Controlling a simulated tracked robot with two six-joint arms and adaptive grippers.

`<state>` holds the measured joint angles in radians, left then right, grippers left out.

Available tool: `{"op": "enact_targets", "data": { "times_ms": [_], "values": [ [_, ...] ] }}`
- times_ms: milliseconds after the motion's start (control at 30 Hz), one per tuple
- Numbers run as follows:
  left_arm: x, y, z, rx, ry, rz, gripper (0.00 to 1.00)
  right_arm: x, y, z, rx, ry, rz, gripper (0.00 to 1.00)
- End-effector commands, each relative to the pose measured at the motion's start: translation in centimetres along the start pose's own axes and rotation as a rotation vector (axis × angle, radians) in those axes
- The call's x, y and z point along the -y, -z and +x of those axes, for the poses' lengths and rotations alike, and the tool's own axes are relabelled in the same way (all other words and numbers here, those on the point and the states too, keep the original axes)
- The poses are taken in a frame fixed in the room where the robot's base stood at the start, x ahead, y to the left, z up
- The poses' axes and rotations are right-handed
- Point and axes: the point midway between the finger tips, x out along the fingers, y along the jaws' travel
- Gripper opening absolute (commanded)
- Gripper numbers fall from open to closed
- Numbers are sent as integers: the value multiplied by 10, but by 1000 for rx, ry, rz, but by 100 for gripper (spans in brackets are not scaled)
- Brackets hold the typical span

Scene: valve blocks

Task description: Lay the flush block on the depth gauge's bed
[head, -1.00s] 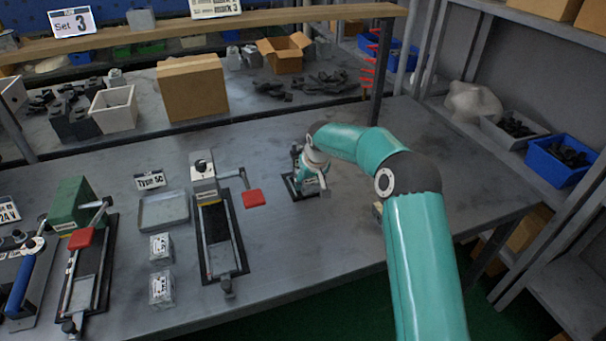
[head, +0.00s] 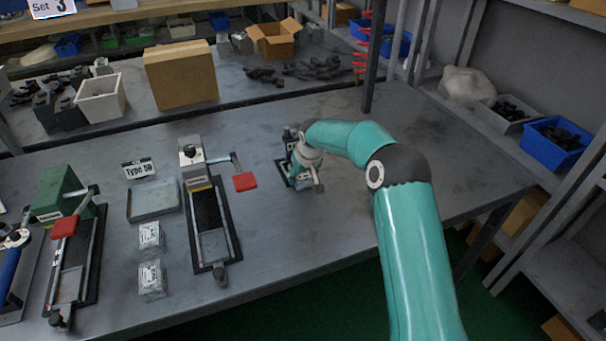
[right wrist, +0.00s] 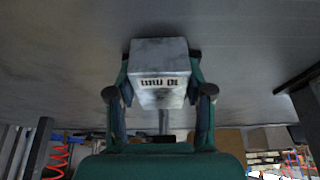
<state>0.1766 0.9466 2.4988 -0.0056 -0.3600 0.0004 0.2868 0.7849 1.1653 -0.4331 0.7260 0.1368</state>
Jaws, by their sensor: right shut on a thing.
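In the right wrist view the right gripper (right wrist: 160,98) is shut on a pale grey metal block (right wrist: 158,60) with a dark-lettered label. I cannot read the label, so I cannot confirm it is the flush block. Whether the block touches anything beneath is hidden. My left gripper is out of view.
Two labelled grey blocks, one (head: 151,236) behind the other (head: 152,279), stand near a shallow tray (head: 153,202). A grey clamp fixture (head: 212,225) and a green one (head: 62,200) have red handles. The bench (head: 420,160) is clear at right.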

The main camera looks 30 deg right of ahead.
Motion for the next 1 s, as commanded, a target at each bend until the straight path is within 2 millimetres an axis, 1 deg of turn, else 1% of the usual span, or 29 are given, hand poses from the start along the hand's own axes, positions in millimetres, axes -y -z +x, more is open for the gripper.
{"op": "enact_targets", "data": {
  "times_ms": [533, 567, 600, 667, 700, 1000],
  "values": [
    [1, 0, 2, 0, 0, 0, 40, 0, 0, 1, -2, 0, 0, 0],
    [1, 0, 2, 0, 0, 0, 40, 0, 0, 0, -2, 0, 0, 56],
    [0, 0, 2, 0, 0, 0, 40, 0, 0, 0, -2, 0, 0, 63],
    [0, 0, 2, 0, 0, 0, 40, 0, 0, 0, -1, 0, 0, 73],
    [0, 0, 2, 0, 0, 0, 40, 0, 0, 0, -1, 0, 0, 80],
    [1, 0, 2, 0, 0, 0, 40, 0, -2, 2, 4, 0, 0, 81]
  ]
}}
